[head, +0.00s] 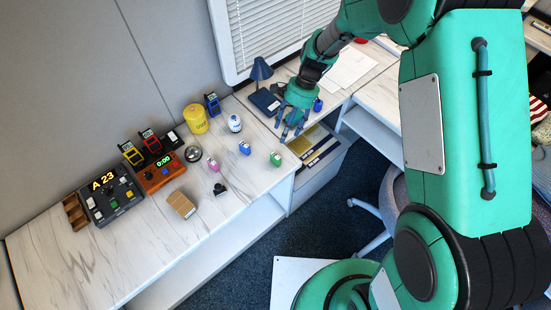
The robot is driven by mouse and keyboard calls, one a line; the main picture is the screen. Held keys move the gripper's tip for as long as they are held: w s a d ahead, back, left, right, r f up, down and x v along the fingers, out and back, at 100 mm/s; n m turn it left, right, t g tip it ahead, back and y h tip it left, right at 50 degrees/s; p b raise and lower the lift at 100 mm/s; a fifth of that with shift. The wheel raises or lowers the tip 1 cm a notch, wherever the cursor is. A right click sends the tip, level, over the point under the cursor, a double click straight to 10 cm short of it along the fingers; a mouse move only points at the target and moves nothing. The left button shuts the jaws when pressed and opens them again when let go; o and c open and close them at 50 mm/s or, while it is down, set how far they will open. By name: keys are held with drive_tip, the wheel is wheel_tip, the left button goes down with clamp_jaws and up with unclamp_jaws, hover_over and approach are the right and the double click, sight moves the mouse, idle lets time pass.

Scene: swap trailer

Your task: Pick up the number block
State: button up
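I cannot tell for certain which thing is the number block. A plain brown block (181,205) lies near the desk's front edge. No number is readable on any of them. My gripper (290,130) points down over the desk's right end, above and right of the green piece and apart from it. Its fingers look spread, with nothing seen between them.
A console reading "A 23" (111,194) and an orange timer reading "0:00" (159,173) stand at the left. An open drawer (319,151) lies below my gripper.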

sight(276, 155)
idle(0.3)
drive_tip(key=shift+b+x, duration=0.9)
drive_tip(key=shift+x, duration=3.4)
drive_tip(key=shift+s, duration=0.1)
drive_tip(key=shift+b+x, duration=0.95)
drive_tip(key=shift+x, duration=1.65)
drive_tip(key=shift+a+r, duration=0.1)
clamp_jaws()
